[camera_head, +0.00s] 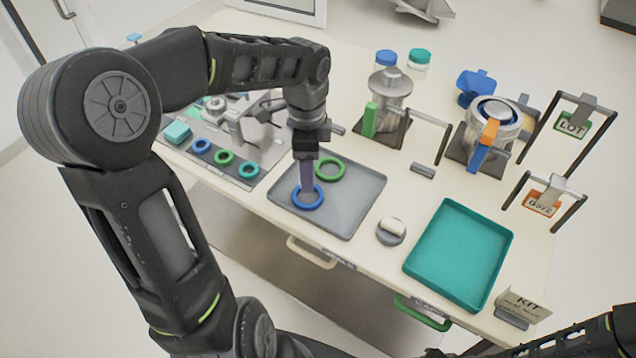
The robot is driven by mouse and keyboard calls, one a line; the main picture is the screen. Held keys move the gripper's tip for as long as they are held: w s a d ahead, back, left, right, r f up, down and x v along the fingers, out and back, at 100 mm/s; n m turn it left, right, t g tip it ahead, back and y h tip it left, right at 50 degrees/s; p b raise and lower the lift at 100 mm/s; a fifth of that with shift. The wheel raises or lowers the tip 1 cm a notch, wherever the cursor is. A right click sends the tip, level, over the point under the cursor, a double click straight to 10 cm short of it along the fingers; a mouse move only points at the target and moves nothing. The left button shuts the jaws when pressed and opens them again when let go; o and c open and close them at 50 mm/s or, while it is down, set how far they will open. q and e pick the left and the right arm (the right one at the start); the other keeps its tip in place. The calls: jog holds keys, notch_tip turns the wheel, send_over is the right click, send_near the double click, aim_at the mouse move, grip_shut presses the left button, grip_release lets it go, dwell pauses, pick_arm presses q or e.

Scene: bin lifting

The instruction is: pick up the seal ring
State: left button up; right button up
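A blue seal ring (316,203) lies on the grey tray (352,220) in the middle of the table. A green ring (341,177) lies on the same tray, just behind and to the right of it. My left gripper (307,187) points down at the blue ring, its fingertips at the ring's opening and far side. The fingers overlap in this view, so I cannot tell whether they are open, shut or touching the ring. The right arm shows only at the bottom right corner; its gripper is out of view.
A metal plate (237,180) on the left bears smaller blue, green and teal rings. Right of the grey tray are a small round dish (391,238) and an empty teal tray (460,205). Metal canisters (390,88) and sign frames (570,125) stand behind. A KIT card (522,305) stands front right.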

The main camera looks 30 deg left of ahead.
aim_at(308, 198)
pick_arm(q)
jog(key=shift+s+f, duration=0.15)
jog(key=shift+f, duration=1.1)
jog(key=shift+f+p, duration=0.55)
jog(key=shift+f, duration=2.1)
jog(key=c, duration=1.1)
notch_tip(308, 198, up, 10)
jog(key=shift+b, duration=0.35)
